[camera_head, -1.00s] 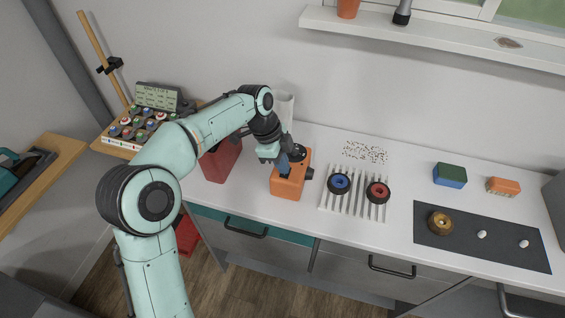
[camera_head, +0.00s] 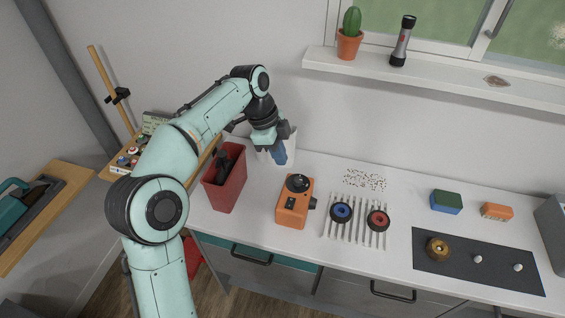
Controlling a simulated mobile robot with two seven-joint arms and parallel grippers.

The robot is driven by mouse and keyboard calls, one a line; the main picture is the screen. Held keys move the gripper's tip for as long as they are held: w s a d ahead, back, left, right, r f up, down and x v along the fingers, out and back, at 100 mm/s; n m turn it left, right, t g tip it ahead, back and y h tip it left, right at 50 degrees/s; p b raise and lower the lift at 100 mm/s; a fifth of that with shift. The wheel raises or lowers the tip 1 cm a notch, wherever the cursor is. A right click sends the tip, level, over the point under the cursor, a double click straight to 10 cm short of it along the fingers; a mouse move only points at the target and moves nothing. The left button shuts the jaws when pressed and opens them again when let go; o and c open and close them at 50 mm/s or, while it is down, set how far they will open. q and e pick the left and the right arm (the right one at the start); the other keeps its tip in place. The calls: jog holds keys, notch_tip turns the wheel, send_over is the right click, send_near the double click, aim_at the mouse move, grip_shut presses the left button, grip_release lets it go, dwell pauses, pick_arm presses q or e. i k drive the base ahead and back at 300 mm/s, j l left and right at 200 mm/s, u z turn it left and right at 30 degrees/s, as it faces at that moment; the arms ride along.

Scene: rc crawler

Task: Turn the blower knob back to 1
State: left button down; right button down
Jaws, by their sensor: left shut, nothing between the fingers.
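The blower (camera_head: 293,205) is an orange box on the white counter. A round black knob (camera_head: 298,183) sits on its top, and a smaller dark part sticks out at its right side. The knob's setting is too small to read. My right gripper is not in view.
A red bin (camera_head: 226,182) holding dark items stands left of the blower. A white rack (camera_head: 358,228) with a blue and a red ring lies to its right. A dark mat (camera_head: 470,262) with small parts lies farther right. A shelf (camera_head: 430,75) with a cactus and flashlight hangs above.

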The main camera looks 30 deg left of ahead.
aim_at(298, 181)
jog(key=k, duration=1)
